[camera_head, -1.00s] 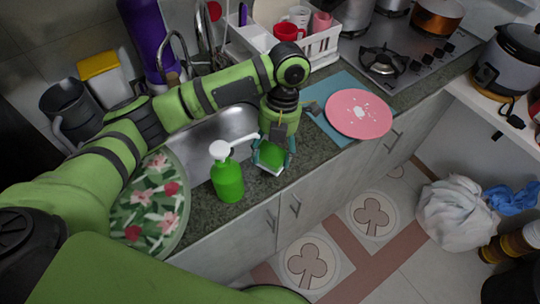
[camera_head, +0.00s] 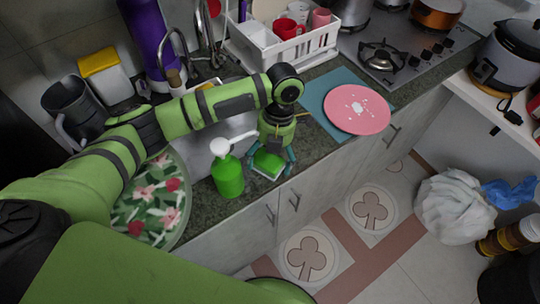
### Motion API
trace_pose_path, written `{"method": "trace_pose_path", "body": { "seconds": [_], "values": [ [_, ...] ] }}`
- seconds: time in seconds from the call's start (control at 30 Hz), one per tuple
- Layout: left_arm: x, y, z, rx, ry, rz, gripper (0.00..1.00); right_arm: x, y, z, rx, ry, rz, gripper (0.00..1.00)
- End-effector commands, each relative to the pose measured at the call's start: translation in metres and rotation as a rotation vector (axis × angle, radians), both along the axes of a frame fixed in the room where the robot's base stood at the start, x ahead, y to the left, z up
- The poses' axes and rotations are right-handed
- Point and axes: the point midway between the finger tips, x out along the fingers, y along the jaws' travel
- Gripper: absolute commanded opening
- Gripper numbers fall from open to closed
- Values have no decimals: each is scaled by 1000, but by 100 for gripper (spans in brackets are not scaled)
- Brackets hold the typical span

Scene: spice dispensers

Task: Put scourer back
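A green scourer with a pale edge (camera_head: 268,164) is at the front edge of the counter, just right of the green soap bottle. My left gripper (camera_head: 270,158) points down over it, with one teal finger on each side, and appears shut on it. The gripper hides part of the scourer, and I cannot tell whether it touches the counter. My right gripper is not in view.
The green soap bottle with a white pump (camera_head: 228,174) stands close to the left gripper. A pink plate (camera_head: 357,109) lies on a blue mat (camera_head: 318,90). A white dish rack (camera_head: 310,46) is behind. A floral plate (camera_head: 150,215) is at left. My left arm covers part of the sink.

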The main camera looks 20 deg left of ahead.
Motion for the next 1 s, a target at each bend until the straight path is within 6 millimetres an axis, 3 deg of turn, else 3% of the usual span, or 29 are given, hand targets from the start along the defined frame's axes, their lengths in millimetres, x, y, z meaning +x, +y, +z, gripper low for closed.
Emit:
{"method": "trace_pose_path", "body": {
  "seconds": [0.37,0.67,0.73,1.0],
  "values": [
    [4,-1,13,-1,-4,0,90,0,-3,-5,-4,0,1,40],
    [17,-5,74,-1,-6,0,90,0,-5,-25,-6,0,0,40],
    [20,-5,90,2,-6,0,90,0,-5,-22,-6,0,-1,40],
    [25,-8,117,0,0,1,90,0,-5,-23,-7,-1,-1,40]
  ]
}}
